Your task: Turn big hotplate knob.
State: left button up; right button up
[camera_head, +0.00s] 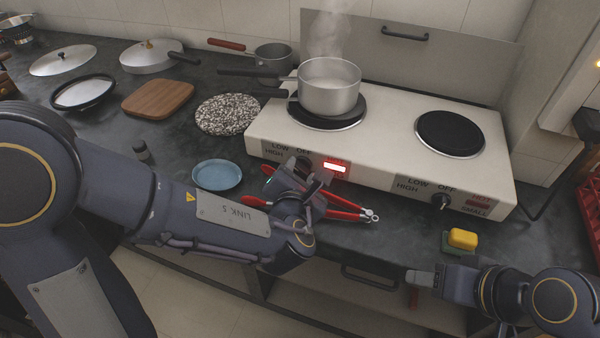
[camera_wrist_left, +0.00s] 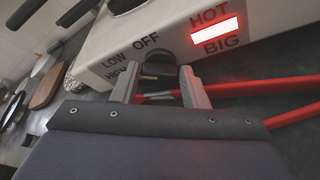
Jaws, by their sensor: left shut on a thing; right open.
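The white double hotplate (camera_head: 400,135) stands against the back wall. Its big hotplate (camera_head: 313,121) carries a steaming steel pot (camera_head: 330,98). The black big hotplate knob (camera_wrist_left: 158,66) shows in the left wrist view beside the LOW, OFF and HIGH marks. My left gripper (camera_wrist_left: 160,85) is shut on it, a finger on each side. In the head view, my left gripper (camera_head: 310,176) largely hides this knob. The HOT BIG lamp (camera_head: 336,167) glows red. The small hotplate's knob (camera_head: 440,201) is free. My right gripper (camera_head: 420,278) is open, low in front of the counter.
Red-handled tongs (camera_head: 345,208) lie on the counter just under my left gripper. A yellow sponge (camera_head: 462,239) is near the front right. A blue plate (camera_head: 217,174), speckled trivet (camera_head: 228,114) and wooden board (camera_head: 158,98) lie left. The small hotplate (camera_head: 450,133) is empty.

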dwell(0.3)
pick_arm(q)
jog(key=o, duration=1)
